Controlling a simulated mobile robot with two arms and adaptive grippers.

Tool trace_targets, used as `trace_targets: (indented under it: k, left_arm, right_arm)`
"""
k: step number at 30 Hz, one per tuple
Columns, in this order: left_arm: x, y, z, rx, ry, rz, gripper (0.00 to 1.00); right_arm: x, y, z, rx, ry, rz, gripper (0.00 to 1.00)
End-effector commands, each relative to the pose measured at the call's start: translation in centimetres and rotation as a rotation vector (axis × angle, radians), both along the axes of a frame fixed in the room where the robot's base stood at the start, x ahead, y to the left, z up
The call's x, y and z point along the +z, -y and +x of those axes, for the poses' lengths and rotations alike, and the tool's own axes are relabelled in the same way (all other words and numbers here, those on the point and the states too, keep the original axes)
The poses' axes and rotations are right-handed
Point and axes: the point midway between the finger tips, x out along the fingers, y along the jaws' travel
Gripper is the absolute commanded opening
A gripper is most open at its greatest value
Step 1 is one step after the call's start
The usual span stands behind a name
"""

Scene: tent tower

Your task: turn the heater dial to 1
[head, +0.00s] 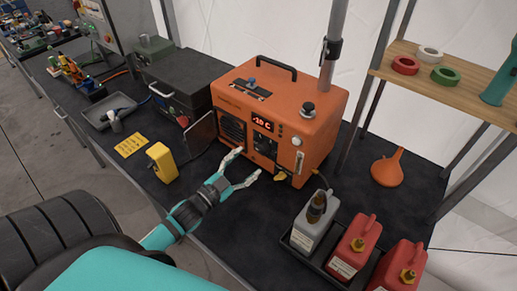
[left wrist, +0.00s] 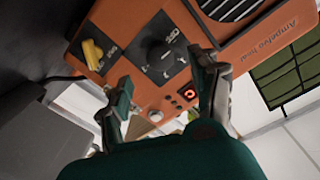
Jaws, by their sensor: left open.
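The orange heater (head: 312,118) stands on the dark table, with a lit red display (head: 262,122) on its front panel. Its black round dial (head: 265,145) is below the display. In the left wrist view the dial (left wrist: 160,55) shows on a black patch with white marks; I cannot tell which mark it points to. A yellow knob (left wrist: 92,55) sits beside that patch. My left gripper (head: 249,162) is open in front of the panel, its fingers apart and empty. In the left wrist view its fingers (left wrist: 166,90) frame the area near the dial, with no clear contact. My right gripper is not seen.
A grey jug (head: 308,228) and red fuel cans (head: 353,247) stand in a black tray at the front right. An orange funnel (head: 388,168) is on the right. A yellow box (head: 162,162) stands left of my arm.

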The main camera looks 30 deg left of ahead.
Motion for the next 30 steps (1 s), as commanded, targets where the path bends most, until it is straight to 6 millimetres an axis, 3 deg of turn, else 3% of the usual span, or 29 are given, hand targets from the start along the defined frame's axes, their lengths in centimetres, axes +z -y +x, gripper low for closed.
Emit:
trace_targets:
  k: [3, 9, 22, 30]
  left_arm:
    - [0.3, 0.2, 2.6, 0.0, 0.001, 0.001, 0.63]
    - [0.1, 0.5, 5.2, 0.001, 0.0, 0.0, 0.63]
    - [-0.1, 0.7, 6.2, 0.0, -0.001, 0.0, 0.63]
    - [0.0, 0.7, 6.1, 0.0, -0.001, 0.0, 0.27]
  right_arm:
    - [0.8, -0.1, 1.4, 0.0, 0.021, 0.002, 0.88]
    - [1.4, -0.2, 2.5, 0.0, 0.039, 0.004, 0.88]
    - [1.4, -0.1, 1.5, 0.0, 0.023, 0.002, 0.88]
    - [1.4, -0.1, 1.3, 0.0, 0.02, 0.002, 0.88]
